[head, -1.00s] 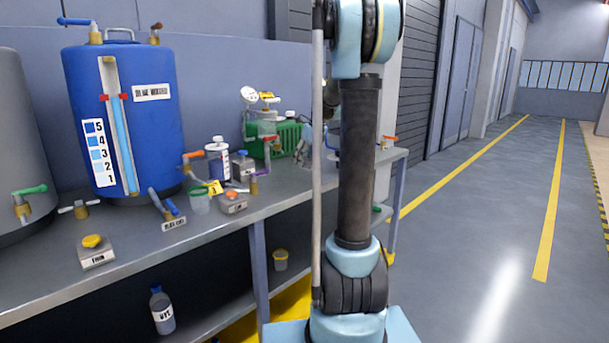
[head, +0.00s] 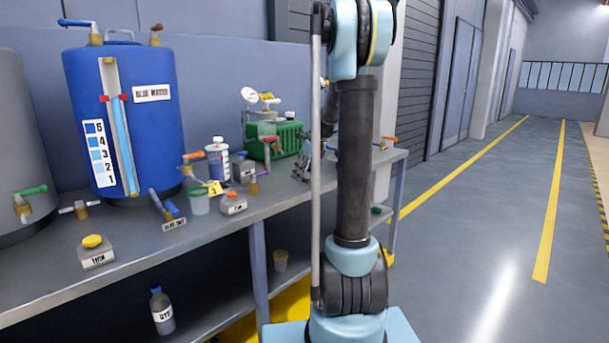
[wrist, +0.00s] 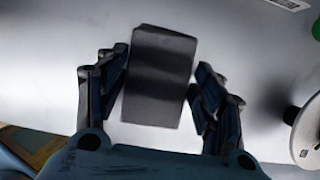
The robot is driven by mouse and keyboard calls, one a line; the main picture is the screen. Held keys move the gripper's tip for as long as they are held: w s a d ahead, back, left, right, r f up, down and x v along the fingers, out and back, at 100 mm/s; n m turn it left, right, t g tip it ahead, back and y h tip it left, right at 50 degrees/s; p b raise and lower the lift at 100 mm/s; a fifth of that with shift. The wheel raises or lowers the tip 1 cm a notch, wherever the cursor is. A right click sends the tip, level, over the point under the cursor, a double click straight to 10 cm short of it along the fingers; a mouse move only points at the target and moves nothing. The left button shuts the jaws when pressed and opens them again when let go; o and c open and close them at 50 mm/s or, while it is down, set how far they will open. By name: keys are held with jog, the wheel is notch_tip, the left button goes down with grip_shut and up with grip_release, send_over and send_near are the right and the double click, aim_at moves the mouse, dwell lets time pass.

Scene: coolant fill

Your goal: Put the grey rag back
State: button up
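The grey rag (wrist: 160,80) shows in the wrist view as a dark grey, folded, block-like piece over the pale bench top. My gripper (wrist: 160,84) has one finger on each side of it, spread wide. The fingertips are very close to its side edges, and I cannot tell whether they touch it. In the head view my gripper (head: 303,168) is low at the right part of the bench, in front of the green machine. The rag cannot be made out there.
A round white object (wrist: 306,130) lies right of my gripper in the wrist view. Floor on the right is clear.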

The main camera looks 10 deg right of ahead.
jog(key=shift+o, duration=0.2)
jog(key=shift+r, duration=0.1)
jog(key=v, duration=1.2)
jog(key=s+a+f+n, duration=0.2)
jog(key=s+n, duration=0.4)
jog(key=s, duration=0.4)
jog(key=s+f+n+h, duration=0.1)
jog(key=s+f+n, duration=0.5)
jog(key=s, duration=0.4)
jog(key=s+a+f+n+g+h, duration=0.1)
jog(key=s+f+n, duration=0.5)
jog(key=s+n, duration=0.3)
jog(key=s+f+n, duration=0.6)
jog(key=s+n, duration=0.2)
jog(key=s, duration=0.3)
jog(key=shift+a+f+g+h, duration=0.2)
jog(key=shift+g+h, duration=0.1)
jog(key=shift+h, duration=0.1)
